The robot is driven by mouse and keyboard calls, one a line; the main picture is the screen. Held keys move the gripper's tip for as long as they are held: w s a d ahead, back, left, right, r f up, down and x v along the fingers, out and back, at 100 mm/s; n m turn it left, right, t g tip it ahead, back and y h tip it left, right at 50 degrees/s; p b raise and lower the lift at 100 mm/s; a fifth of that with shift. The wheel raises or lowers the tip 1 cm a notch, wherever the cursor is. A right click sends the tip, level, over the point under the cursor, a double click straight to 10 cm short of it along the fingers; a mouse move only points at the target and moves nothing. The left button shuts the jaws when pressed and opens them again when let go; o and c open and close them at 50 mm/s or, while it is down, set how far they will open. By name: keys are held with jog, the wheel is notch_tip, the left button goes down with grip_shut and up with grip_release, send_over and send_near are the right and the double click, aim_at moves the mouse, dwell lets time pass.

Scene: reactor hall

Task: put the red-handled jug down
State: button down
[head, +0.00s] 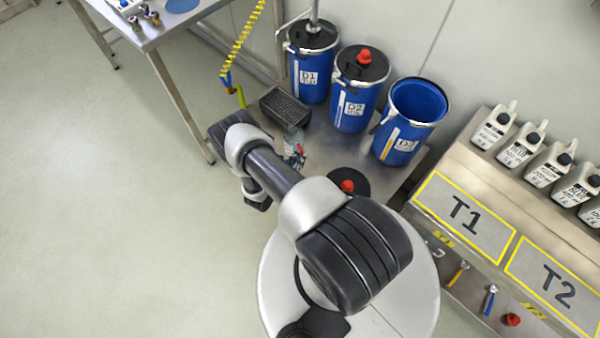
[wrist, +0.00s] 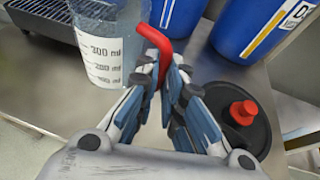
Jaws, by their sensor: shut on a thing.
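The red-handled jug is a clear beaker with ml marks, at the upper left of the wrist view (wrist: 98,45). Its red handle (wrist: 154,40) is between the fingers of my gripper (wrist: 166,85), which is shut on it. In the head view the jug (head: 292,150) shows small beside my arm, over the steel surface near the black grate. It looks roughly upright. I cannot tell whether its base touches the surface. My gripper is mostly hidden behind my arm in the head view.
A black lid with a red knob (head: 349,186) lies on the steel surface (head: 330,150). Blue drums D1 (head: 310,70), D2 (head: 352,100) and an open one (head: 405,130) stand behind. A black grated tray (head: 284,107) is close by. Shelf spots T1 and T2 (head: 464,215) are bare.

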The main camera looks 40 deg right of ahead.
notch_tip(320, 180, down, 10)
jog(key=b, duration=0.4)
jog(key=shift+r, duration=0.1)
jog(key=shift+f, duration=0.2)
jog(key=c, duration=1.7)
grip_release()
jog(key=shift+r, duration=0.15)
